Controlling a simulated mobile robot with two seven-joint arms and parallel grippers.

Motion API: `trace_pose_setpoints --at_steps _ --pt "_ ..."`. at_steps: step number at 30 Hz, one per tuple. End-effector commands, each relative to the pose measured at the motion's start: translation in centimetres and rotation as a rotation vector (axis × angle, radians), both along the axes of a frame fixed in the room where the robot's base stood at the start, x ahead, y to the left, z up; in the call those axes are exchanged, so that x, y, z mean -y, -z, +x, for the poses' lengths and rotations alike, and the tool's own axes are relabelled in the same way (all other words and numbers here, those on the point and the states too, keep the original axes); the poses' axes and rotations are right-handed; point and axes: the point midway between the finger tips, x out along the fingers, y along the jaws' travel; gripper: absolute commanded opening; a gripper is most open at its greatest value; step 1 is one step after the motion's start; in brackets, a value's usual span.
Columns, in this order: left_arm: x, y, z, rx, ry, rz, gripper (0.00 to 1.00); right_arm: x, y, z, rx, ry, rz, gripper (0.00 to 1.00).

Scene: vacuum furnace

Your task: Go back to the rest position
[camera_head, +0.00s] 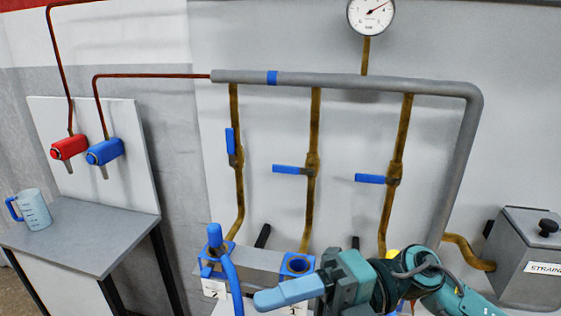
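My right gripper (270,297) shows low in the middle, its teal arm coming in from the lower right. Its light blue fingers point left and overlap from this angle, so the gap between them cannot be seen. I see nothing clearly held in it. It is in front of the grey block (258,262) with the blue-rimmed port (297,265). My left gripper is not in view.
Three brown pipes with blue valve handles (231,141) (287,170) (370,179) hang from a grey pipe (370,84) under a gauge (371,14). A measuring jug (34,210) sits on the left table (85,235). A strainer box (530,255) is at right.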

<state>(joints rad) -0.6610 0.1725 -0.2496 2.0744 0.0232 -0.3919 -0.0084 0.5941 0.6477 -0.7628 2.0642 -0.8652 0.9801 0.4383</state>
Motion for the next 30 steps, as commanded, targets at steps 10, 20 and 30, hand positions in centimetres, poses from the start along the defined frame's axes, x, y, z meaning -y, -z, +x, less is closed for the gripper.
trace_pose_setpoints --at_steps 10,20,30 --pt "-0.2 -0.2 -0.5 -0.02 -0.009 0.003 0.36 4.1 4.7 9.8 -0.853 0.74 0.556 0.57" --pt "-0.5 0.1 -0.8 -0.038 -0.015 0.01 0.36 12.4 25.8 5.4 -1.626 1.437 0.447 0.57" --pt "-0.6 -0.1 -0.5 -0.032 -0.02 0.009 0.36 14.3 32.6 -1.0 -1.893 1.628 0.299 0.57"
